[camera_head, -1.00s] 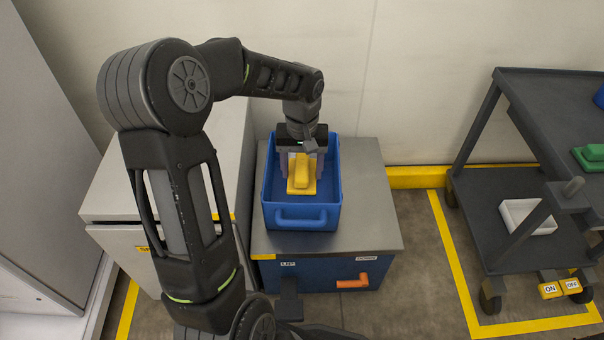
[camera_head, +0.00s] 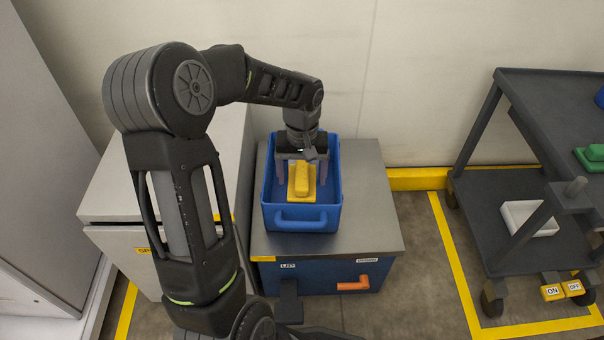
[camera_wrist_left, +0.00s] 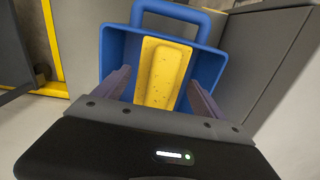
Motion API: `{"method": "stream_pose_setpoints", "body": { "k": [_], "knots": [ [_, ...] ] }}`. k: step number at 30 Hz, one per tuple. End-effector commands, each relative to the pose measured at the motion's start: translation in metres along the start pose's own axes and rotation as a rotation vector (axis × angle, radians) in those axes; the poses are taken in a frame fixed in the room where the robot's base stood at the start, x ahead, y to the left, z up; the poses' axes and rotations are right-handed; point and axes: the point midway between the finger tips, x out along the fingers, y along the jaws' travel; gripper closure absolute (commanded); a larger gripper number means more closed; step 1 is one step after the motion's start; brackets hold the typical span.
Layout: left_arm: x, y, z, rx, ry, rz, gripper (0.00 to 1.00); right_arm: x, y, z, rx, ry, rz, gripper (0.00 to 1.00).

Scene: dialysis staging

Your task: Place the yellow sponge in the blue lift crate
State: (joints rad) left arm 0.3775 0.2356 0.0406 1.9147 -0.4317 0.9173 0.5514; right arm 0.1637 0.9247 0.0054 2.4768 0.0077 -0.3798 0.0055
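The yellow sponge (camera_head: 304,183) is inside the blue lift crate (camera_head: 300,218), a wider slab with a narrower raised block on top. It also shows in the left wrist view (camera_wrist_left: 163,72), inside the crate walls (camera_wrist_left: 211,62). My left gripper (camera_head: 301,182) points down into the crate, with one finger on each side of the sponge. In the left wrist view a narrow gap shows between each finger and the sponge, so the gripper looks open around it. The sponge's underside is hidden. My right gripper is not in view.
The crate stands on a grey-topped blue lift (camera_head: 370,215) with an orange handle (camera_head: 353,286). A pale cabinet (camera_head: 150,190) is at left. At right, a dark cart (camera_head: 480,190) carries a green object (camera_head: 590,157) and a white tray (camera_head: 528,217).

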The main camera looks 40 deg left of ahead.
Motion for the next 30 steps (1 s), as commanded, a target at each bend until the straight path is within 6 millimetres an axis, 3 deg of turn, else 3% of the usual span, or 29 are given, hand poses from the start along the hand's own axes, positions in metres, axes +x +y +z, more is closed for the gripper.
{"method": "stream_pose_setpoints", "body": {
  "k": [8,14,30],
  "knots": [
    [-0.001,0.000,0.000,0.000,0.000,0.000,0.16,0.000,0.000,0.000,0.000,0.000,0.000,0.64],
    [-0.014,0.000,0.000,-0.001,0.001,0.000,0.16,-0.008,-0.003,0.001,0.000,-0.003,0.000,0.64],
    [-0.117,0.000,-0.001,-0.001,0.002,0.001,0.16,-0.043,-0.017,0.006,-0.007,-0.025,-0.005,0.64]
  ]
}}
